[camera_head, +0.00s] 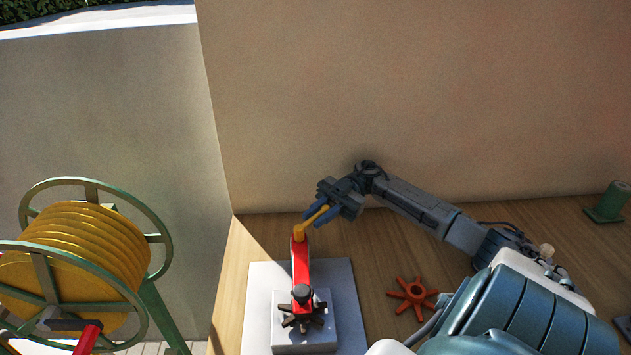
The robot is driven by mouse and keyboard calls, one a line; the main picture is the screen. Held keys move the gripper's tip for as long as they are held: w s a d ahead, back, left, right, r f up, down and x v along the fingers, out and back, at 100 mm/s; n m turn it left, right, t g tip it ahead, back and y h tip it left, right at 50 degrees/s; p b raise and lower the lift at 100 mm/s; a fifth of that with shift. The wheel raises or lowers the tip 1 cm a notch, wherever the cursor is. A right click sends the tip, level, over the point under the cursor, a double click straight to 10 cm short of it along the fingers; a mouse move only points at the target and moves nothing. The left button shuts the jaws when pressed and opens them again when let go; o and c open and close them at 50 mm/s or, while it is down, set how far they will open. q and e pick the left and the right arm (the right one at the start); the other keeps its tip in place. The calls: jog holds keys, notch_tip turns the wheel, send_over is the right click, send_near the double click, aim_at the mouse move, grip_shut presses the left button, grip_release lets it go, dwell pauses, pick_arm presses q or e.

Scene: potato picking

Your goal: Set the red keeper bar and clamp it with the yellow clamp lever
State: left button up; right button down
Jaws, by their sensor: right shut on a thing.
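The red keeper bar (301,262) stands or lies along a light grey fixture block (305,341), its far end under the yellow clamp lever (300,231). A dark star-shaped knob (303,315) sits at its near end. The yellow lever slants up to the right from the bar's far end. My right gripper (328,214) is shut on the lever's upper part, and its blue-tipped fingers partly hide it. I cannot tell whether the lever presses on the bar. My left gripper is out of view.
The block rests on a pale plate (345,290) on the wooden bench. A loose orange-red star knob (413,297) lies to the right of it. A green part (609,203) stands at the far right. A yellow hose reel (84,255) stands at left. A wall rises behind the bench.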

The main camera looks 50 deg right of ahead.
aim_at(319, 213)
jog(key=c, duration=1.5)
grip_release()
jog(key=shift+r+b, duration=0.35)
jog(key=shift+r, duration=0.1)
notch_tip(319, 213, up, 2)
jog(key=shift+r+b, duration=0.25)
jog(key=shift+b, duration=0.3)
jog(key=shift+s+a+r+p, duration=0.25)
jog(key=shift+s+a+p, duration=0.95)
jog(key=shift+s+a, duration=0.7)
jog(key=shift+s+a+r+p, duration=0.25)
jog(key=shift+s+a+p, duration=0.95)
jog(key=shift+s+a, duration=0.7)
jog(key=shift+s+a+r+p, duration=0.25)
jog(key=shift+s+a+p, duration=0.95)
jog(key=shift+s+a, duration=0.65)
